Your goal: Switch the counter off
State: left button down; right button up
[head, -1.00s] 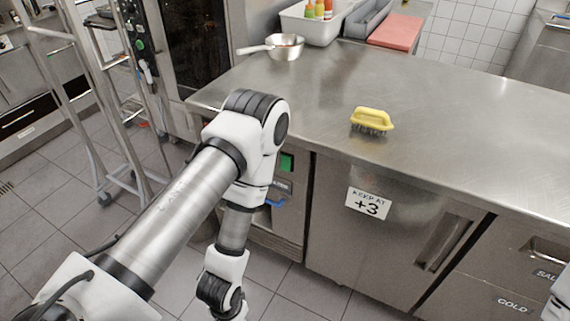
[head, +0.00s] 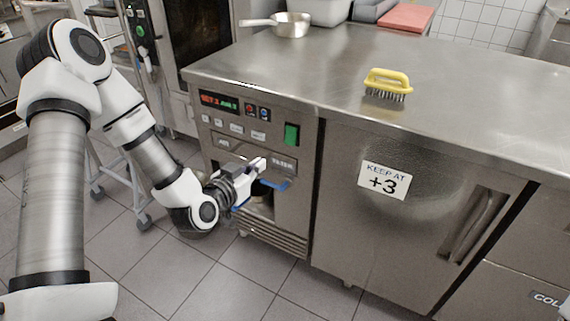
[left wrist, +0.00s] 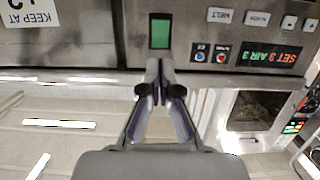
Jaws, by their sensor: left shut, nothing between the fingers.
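The steel counter (head: 430,80) has a control panel at its left end. A green rocker switch (head: 291,134) sits at the panel's upper right; it shows upside down in the left wrist view (left wrist: 160,32). A lit display (head: 219,102) reads "SET 3 AIR 3" in the wrist view (left wrist: 271,56). My left gripper (head: 262,163) is shut and empty in front of the panel, below and left of the switch. In the wrist view its closed fingertips (left wrist: 157,66) point towards the switch, with no contact visible. My right gripper is not in view.
Red and blue buttons (head: 257,112) and several grey keys (head: 233,129) sit left of the switch. A blue handle (head: 274,185) crosses an opening below. A yellow brush (head: 388,84) and a pan (head: 291,24) stand on top. A wheeled rack (head: 143,221) is left.

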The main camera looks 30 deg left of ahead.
pick_arm(q)
jog(key=shift+w+r, duration=0.1)
jog(key=shift+r, duration=0.15)
jog(key=shift+w, duration=0.1)
jog(key=b, duration=0.1)
send_near(290, 140)
jog(key=x, duration=0.7)
jog(key=shift+w, duration=0.1)
jog(key=shift+f, duration=0.1)
